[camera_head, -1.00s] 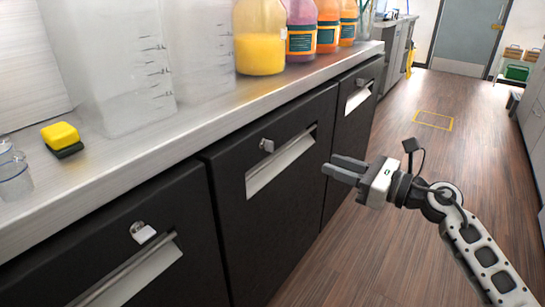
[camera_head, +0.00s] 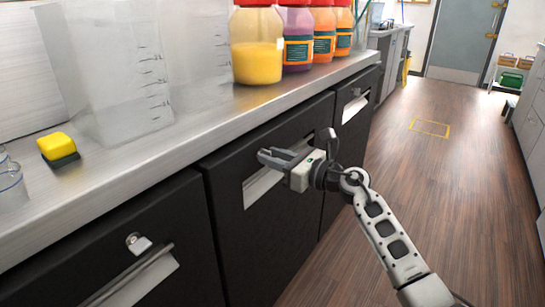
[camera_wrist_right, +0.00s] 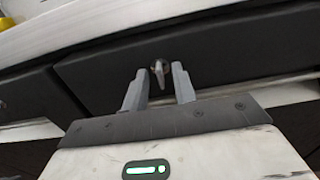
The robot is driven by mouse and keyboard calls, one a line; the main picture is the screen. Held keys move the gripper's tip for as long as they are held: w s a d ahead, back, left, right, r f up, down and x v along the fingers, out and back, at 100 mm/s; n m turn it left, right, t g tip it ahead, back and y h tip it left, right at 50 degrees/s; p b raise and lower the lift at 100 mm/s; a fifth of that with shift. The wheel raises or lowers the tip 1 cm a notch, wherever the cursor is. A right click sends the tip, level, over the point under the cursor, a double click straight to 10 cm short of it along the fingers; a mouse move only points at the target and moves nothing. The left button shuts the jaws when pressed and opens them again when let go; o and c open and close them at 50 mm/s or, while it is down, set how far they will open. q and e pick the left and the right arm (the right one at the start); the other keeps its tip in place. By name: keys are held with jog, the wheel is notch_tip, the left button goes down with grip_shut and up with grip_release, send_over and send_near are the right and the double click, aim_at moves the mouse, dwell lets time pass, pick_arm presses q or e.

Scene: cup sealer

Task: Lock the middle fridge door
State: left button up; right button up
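The middle fridge door (camera_head: 262,225) is a black panel under the counter with a pale recessed handle (camera_head: 262,187). It looks shut. Its lock with a small metal key is hidden behind my gripper in the head view, but the key shows in the wrist view (camera_wrist_right: 158,72). My right gripper (camera_head: 270,158) is in front of the upper part of this door. In the wrist view its two fingers (camera_wrist_right: 158,85) are apart, with the key seen between them; I cannot tell whether they touch it. My left gripper is not in view.
The near fridge door (camera_head: 120,250) has its own key (camera_head: 138,243), and the far door (camera_head: 352,130) stands beyond. The steel counter (camera_head: 200,137) holds clear containers (camera_head: 120,80), bottles (camera_head: 257,50) and a yellow sponge (camera_head: 56,147). The wooden floor (camera_head: 440,200) is clear.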

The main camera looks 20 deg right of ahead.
jog(key=shift+w+a, duration=0.25)
grip_shut()
